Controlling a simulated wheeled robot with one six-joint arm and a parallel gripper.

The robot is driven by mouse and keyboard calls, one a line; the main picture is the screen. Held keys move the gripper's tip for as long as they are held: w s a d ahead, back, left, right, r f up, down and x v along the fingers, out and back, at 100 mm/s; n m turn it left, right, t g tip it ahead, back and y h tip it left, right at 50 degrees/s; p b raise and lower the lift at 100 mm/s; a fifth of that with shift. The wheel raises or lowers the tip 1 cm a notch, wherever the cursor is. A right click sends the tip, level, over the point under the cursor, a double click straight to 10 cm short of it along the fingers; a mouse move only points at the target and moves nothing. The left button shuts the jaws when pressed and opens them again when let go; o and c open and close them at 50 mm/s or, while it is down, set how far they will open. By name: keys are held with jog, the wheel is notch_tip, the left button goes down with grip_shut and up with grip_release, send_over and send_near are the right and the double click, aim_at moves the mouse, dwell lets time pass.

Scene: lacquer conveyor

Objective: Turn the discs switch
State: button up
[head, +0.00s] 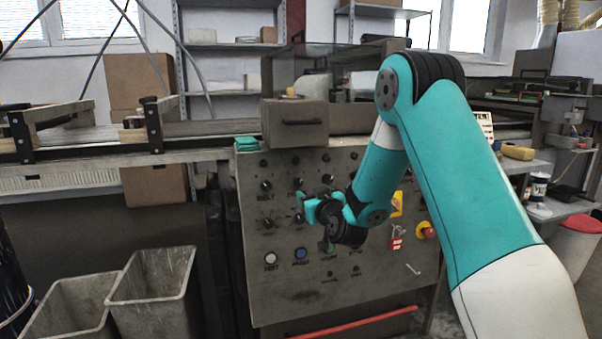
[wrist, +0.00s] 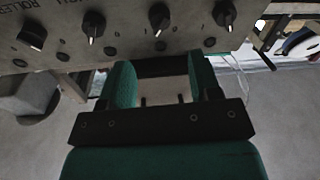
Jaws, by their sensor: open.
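The grey control panel (head: 300,280) carries rows of dark rotary switches, including one above a "BELT" label (head: 266,185). I cannot read a "discs" label, so I cannot tell which switch is the discs one. In the wrist view a row of black knobs with pale pointer marks runs along the top: a far-left knob (wrist: 32,36), one right of it (wrist: 93,24), one above my fingers (wrist: 158,17) and one at right (wrist: 223,12). My gripper (wrist: 162,82) is open and empty, its teal fingers apart. In the head view it is in front of the panel's middle and hides some switches.
The panel has a white button (head: 270,258), a blue button (head: 300,254), a red padlock tag (head: 396,238) and a red emergency knob (head: 426,230). A grey drawer box (head: 296,122) sits above. Two grey bins (head: 150,285) stand at lower left.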

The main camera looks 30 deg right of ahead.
aim_at(300, 184)
jog(key=w, duration=0.3)
jog(key=w+d, duration=0.1)
jog(key=w, duration=0.4)
jog(key=shift+w+d, duration=0.35)
jog(key=shift+w, duration=0.05)
jog(key=c, duration=0.9)
